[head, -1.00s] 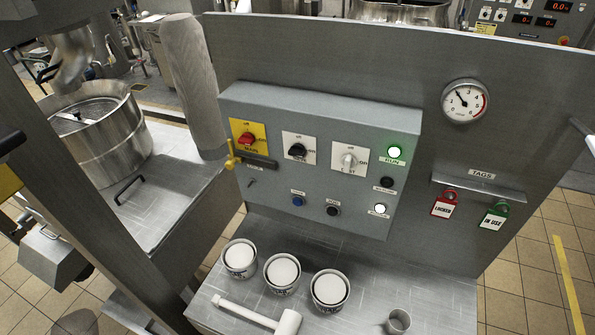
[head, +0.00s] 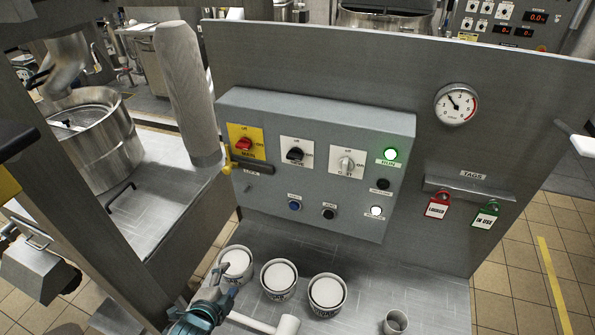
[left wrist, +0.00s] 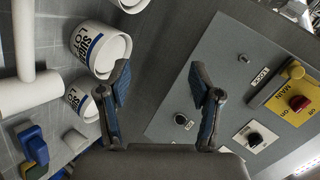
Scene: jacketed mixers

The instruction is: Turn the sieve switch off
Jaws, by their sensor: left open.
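The grey control box (head: 330,130) carries three rotary switches. A red MAIN knob (head: 244,144) sits on a yellow plate, a black knob (head: 295,154) on a white plate, and a pale grey knob (head: 346,164) on another white plate. The plate lettering is too small to tell which is the sieve switch. My left gripper (head: 212,292) is low at the bottom left, in front of the cups and below the box. In the left wrist view its fingers (left wrist: 160,80) are spread and empty. The red knob (left wrist: 299,103) and black knob (left wrist: 255,138) show right of them, apart. My right gripper is out of view.
A yellow-ended lever (head: 228,168) juts from the box's left. The green RUN lamp (head: 389,154) is lit. Tags (head: 437,206) hang right.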

